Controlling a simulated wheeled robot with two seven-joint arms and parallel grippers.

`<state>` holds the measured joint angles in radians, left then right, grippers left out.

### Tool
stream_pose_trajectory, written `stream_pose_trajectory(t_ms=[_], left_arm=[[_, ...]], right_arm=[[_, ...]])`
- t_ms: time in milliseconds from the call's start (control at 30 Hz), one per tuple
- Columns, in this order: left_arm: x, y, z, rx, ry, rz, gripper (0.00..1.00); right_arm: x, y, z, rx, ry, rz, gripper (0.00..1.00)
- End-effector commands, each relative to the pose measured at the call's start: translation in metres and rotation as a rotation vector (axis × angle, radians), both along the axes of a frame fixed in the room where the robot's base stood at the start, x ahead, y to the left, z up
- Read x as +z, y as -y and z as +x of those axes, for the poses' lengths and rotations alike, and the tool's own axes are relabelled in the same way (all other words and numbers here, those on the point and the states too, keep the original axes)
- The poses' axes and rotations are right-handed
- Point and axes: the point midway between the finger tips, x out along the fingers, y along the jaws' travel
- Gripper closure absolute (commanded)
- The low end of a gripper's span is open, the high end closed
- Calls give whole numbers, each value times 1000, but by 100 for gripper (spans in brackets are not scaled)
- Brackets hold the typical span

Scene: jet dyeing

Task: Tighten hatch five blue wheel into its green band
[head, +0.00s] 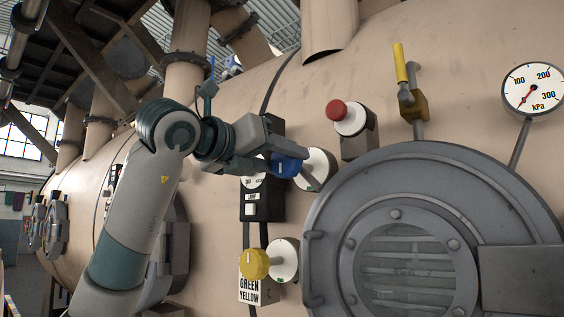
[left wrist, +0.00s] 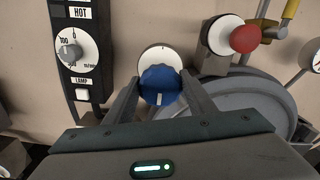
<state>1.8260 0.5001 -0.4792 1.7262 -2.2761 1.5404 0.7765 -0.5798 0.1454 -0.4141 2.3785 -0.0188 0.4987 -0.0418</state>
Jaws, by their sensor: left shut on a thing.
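The blue wheel (head: 285,165) sits in front of a round white dial plate (head: 317,169) on the beige vessel wall, left of the large grey hatch (head: 400,165). My left gripper (head: 288,168) is shut on the blue wheel. In the left wrist view the blue wheel (left wrist: 160,86) lies between the two fingers, with a white mark on its face pointing down. The white dial plate (left wrist: 158,58) shows above it. My right gripper is not in view.
A yellow wheel (head: 254,264) sits below, by a "GREEN YELLOW" label. A red button (head: 336,110) and a yellow-handled valve (head: 400,65) are above right. A black control panel (head: 262,205) is close to the gripper's left. A pressure gauge (head: 532,88) is at far right.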

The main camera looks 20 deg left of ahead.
Motion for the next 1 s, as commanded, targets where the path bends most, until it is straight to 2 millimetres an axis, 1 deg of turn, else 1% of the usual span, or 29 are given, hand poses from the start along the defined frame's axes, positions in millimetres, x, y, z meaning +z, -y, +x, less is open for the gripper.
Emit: stream_pose_trajectory(t_ms=[33, 333, 367, 400, 433, 800, 933, 1000], left_arm=[[-4, 2, 1, -3, -10, 1, 73], [-5, 2, 1, -3, -11, 2, 73], [-5, 2, 1, -3, -11, 2, 48], [-5, 2, 1, -3, -12, 2, 38], [-4, 2, 1, -3, -11, 2, 31], [-2, 0, -1, -1, -4, -1, 31], [-1, -2, -7, 0, -3, -2, 31], [0, -4, -13, 0, -2, -2, 31]], right_arm=[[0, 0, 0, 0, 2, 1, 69], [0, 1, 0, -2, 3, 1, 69], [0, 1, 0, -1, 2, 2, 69], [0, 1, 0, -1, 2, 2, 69], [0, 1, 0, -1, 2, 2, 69], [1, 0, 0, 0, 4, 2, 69], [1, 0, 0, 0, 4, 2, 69], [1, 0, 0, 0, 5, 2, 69]])
